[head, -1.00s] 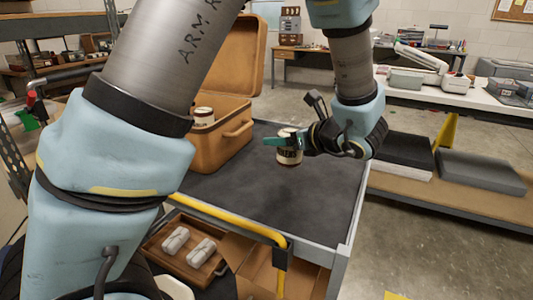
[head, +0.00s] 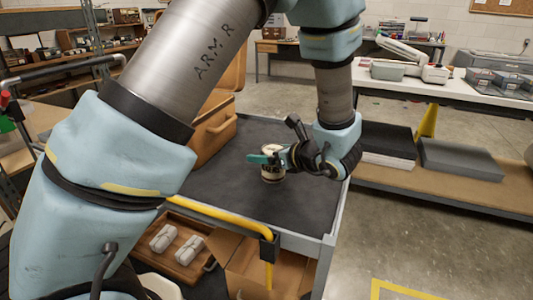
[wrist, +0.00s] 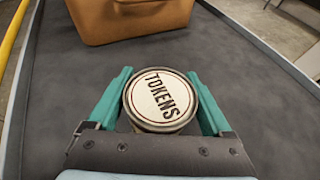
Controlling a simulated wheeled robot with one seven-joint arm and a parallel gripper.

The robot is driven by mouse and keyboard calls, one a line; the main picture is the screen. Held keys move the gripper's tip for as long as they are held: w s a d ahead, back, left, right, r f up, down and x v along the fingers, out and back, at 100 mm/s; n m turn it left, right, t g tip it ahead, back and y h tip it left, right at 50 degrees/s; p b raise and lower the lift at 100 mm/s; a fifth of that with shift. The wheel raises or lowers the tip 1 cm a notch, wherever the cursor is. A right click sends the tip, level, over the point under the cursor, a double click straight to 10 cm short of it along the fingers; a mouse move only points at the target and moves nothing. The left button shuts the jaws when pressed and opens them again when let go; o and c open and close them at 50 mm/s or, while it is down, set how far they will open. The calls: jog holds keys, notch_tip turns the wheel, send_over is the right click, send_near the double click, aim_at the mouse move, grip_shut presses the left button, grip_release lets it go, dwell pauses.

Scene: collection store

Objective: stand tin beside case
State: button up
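The tin (head: 272,166) is round, cream and dark, and its lid reads TOKENS in the wrist view (wrist: 161,97). My gripper (head: 265,158) is shut on it, with a teal finger on each side of the tin in the wrist view (wrist: 160,100). The tin is upright over the dark cart top; I cannot tell whether its base touches. The orange-tan case (head: 214,128) stands to its left and back, lid raised, partly hidden by my arm. In the wrist view the case (wrist: 140,22) is ahead of the tin, with a gap of bare mat between.
The cart top (head: 310,205) is bare around the tin. A yellow rail (head: 215,213) runs along its near edge. A lower shelf holds a wooden tray (head: 190,233) with pale objects and a cardboard box (head: 245,265). A white bench (head: 460,90) stands at the right.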

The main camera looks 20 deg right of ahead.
jog(key=shift+o, duration=1)
jog(key=shift+r, duration=0.2)
jog(key=v, duration=1.2)
jog(key=shift+b, duration=0.45)
